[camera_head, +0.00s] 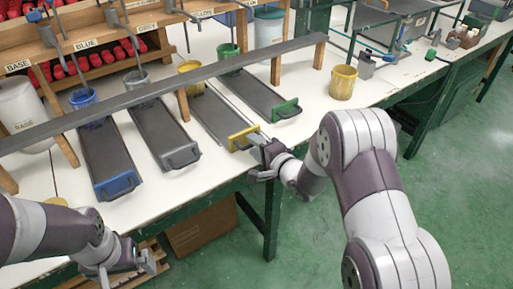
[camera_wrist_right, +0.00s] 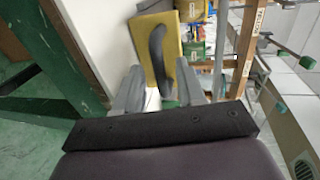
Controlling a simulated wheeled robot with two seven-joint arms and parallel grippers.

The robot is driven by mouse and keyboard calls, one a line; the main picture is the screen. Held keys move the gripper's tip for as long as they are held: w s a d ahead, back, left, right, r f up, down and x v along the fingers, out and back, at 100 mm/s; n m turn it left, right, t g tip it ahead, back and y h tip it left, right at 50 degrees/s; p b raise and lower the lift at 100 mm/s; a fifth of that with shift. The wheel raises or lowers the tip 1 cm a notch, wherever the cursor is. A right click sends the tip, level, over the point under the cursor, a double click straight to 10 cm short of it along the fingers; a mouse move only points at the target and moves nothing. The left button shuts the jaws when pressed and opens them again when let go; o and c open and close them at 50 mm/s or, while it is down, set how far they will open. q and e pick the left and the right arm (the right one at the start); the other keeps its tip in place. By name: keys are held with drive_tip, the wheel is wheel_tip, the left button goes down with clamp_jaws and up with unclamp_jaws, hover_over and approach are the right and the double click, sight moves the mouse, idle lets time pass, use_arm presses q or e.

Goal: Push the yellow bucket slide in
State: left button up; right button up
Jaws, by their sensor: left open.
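The yellow bucket slide is a dark tray with a yellow front plate (camera_head: 243,138) and a black handle, sticking out of the rack toward the table's front edge. A yellow bucket (camera_head: 190,68) stands at its rack end. My right gripper (camera_head: 262,150) is right at the front plate and partly hides the handle. In the right wrist view the yellow plate (camera_wrist_right: 168,40) and black handle (camera_wrist_right: 157,58) lie straight ahead, the handle lined up between the spread fingers (camera_wrist_right: 165,90); contact cannot be told. My left gripper (camera_head: 150,262) is open and empty, low in front of the table.
Blue (camera_head: 118,186), grey (camera_head: 181,156) and green (camera_head: 285,108) fronted slides also stick out beside it. A grey rail (camera_head: 200,75) on wooden posts crosses above the slides. Another yellow bucket (camera_head: 342,82) stands on the white table to the right. A cardboard box (camera_head: 203,225) sits below.

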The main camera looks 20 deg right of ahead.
clamp_jaws()
drive_tip(key=shift+r+x, duration=0.25)
drive_tip(key=shift+x, duration=0.8)
drive_tip(key=shift+r+x, duration=0.25)
drive_tip(key=shift+x, duration=0.75)
drive_tip(key=shift+r, duration=0.15)
drive_tip(key=shift+c, duration=0.6)
unclamp_jaws()
drive_tip(key=shift+w, duration=0.15)
drive_tip(key=shift+o, duration=0.6)
drive_tip(key=shift+w, duration=0.1)
drive_tip(key=p+v, duration=0.2)
drive_tip(key=v, duration=1)
drive_tip(key=shift+s+p, duration=0.3)
drive_tip(key=shift+s, duration=0.1)
